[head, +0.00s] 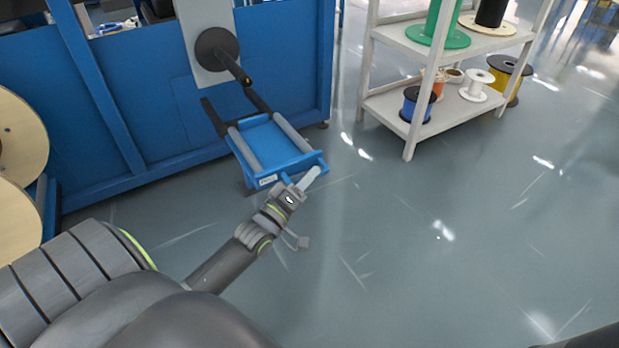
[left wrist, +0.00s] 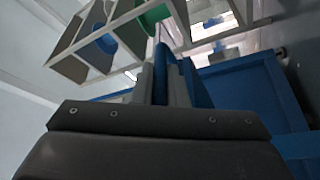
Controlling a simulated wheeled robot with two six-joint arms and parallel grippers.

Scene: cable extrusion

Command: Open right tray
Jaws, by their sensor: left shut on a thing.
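The blue tray (head: 268,150) stands out from the front of the blue machine, with two grey rollers along it and a small label on its front. My left gripper (head: 300,184) is at the tray's front edge, near its right corner, and is shut on that edge. In the left wrist view the gripper's fingers (left wrist: 165,85) are close together with a blue strip between them. The exact spot of contact is partly hidden by the gripper. My right gripper is not in view.
The blue machine (head: 150,110) fills the back left, with a dark spindle (head: 222,55) above the tray. A white shelf (head: 385,105) with several cable spools stands at the back right. Wooden reels (head: 20,140) are at the left edge. The grey floor right of the tray is clear.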

